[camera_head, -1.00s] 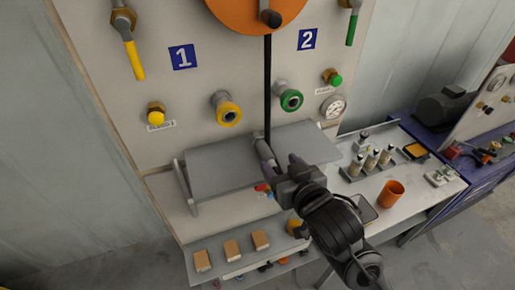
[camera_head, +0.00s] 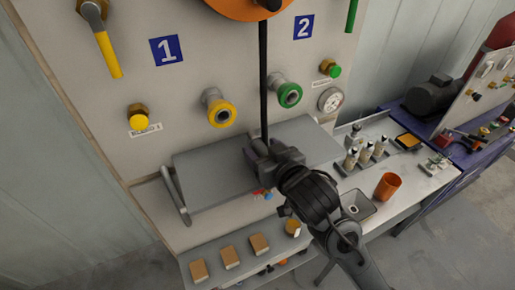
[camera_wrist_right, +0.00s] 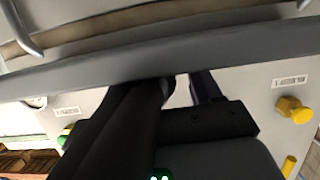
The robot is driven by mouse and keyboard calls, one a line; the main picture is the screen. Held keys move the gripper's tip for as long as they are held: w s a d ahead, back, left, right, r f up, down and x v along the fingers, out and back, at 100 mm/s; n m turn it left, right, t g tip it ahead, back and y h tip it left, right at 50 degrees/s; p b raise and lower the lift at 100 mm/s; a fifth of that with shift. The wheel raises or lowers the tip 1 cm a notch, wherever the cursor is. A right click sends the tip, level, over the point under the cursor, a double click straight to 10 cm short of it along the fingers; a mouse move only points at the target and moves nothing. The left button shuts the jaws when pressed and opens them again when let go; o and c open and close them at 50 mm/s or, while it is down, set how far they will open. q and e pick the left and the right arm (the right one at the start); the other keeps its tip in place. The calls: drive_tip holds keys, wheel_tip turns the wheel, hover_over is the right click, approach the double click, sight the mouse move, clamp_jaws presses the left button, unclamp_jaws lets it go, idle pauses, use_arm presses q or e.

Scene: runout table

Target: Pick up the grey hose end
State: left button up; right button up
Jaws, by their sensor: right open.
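The black hose (camera_head: 264,95) hangs down in front of the panel in the head view. Its grey end (camera_head: 261,146) is mostly hidden by my right gripper, with only a small part showing at the bottom of the hose. My right gripper (camera_head: 256,152) is open at the hose end, over the grey shelf. I cannot tell whether the hose end is between the fingers. In the right wrist view the fingers (camera_wrist_right: 188,88) show dark against the shelf edge, and a broad black shape lies beside them. My left gripper is not in view.
The grey shelf (camera_head: 207,170) lies below the gripper. A yellow coupling (camera_head: 221,113) and a green coupling (camera_head: 289,95) stick out of the panel above. Wooden blocks (camera_head: 229,256) lie on the lower ledge. An orange cup (camera_head: 387,186) stands on the bench at right.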

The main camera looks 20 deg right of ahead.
drive_tip(key=shift+s, duration=0.1)
clamp_jaws()
drive_tip(key=shift+r, duration=0.15)
